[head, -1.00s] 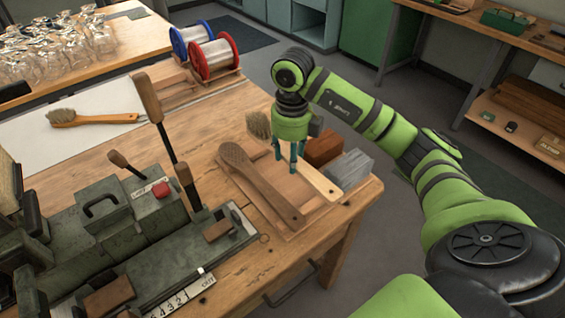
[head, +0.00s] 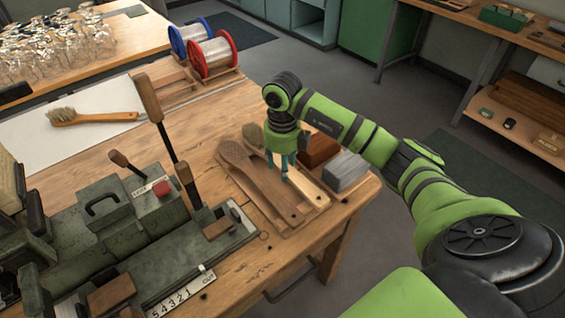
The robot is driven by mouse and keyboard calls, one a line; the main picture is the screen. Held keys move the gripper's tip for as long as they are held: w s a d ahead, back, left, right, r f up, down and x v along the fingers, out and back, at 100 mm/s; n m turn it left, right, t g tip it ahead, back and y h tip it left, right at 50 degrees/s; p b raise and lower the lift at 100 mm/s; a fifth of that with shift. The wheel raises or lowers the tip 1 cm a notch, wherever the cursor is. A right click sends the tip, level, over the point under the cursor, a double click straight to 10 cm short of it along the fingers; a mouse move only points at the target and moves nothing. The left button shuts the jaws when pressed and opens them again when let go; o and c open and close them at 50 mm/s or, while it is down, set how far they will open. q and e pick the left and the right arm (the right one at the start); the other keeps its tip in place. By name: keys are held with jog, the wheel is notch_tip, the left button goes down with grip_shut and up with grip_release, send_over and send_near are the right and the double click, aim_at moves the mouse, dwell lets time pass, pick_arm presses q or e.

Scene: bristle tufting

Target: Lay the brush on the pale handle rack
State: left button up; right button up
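A brush with a pale wooden handle (head: 312,191) is in my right gripper (head: 281,172), over the right part of the pale handle rack (head: 283,236). Its head (head: 254,135) points away to the upper left. The gripper's teal fingers straddle the handle and hide part of it. The brush looks level and close to the rack; I cannot tell whether it touches. A darker brown brush (head: 262,182) lies on the rack just to the left, roughly parallel. My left gripper is out of view.
A reddish-brown block (head: 318,150) and a grey block (head: 345,171) stand right of the rack. A dark green machine with levers (head: 120,230) fills the left. Another brush (head: 95,117) lies on a white sheet (head: 30,138). Red and blue spools (head: 212,54) stand behind.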

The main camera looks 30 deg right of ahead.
jog(key=shift+o, duration=1.1)
notch_tip(320, 180, up, 12)
jog(key=shift+r, duration=0.2)
